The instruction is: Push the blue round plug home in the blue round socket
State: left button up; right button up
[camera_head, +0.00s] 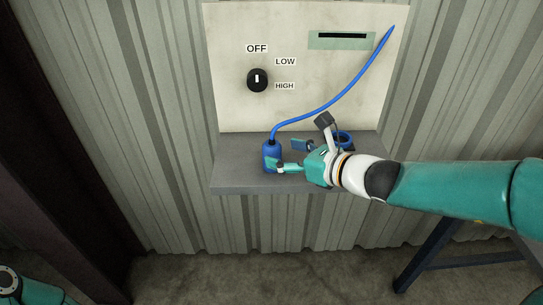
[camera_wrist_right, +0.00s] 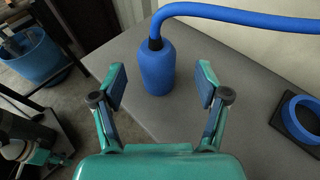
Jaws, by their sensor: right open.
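The blue round plug (camera_head: 271,157) stands upright on the grey shelf, its blue cable rising from its top. In the right wrist view the plug (camera_wrist_right: 158,70) is just beyond and between the two finger pads, with a gap on each side. My right gripper (camera_head: 287,156) is open beside the plug in the head view; its pads also show in the wrist view (camera_wrist_right: 161,84). The blue round socket (camera_head: 344,138) is a ring on the shelf, partly behind my right wrist. In the wrist view the socket (camera_wrist_right: 300,119) is at the right edge, empty, with a dark opening.
The grey shelf (camera_head: 235,178) juts from a pale panel (camera_head: 300,95) with a dark knob (camera_head: 257,80) and a slot plate (camera_head: 341,40). The blue cable (camera_head: 350,88) runs up to the panel's upper right. A blue bin (camera_wrist_right: 35,58) stands on the floor beyond the shelf.

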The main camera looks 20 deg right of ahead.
aim_at(280, 151)
jog(key=x, duration=0.4)
jog(key=shift+a, duration=0.25)
jog(key=shift+r, duration=0.1)
jog(key=c, duration=1.3)
jog(key=shift+r, duration=0.1)
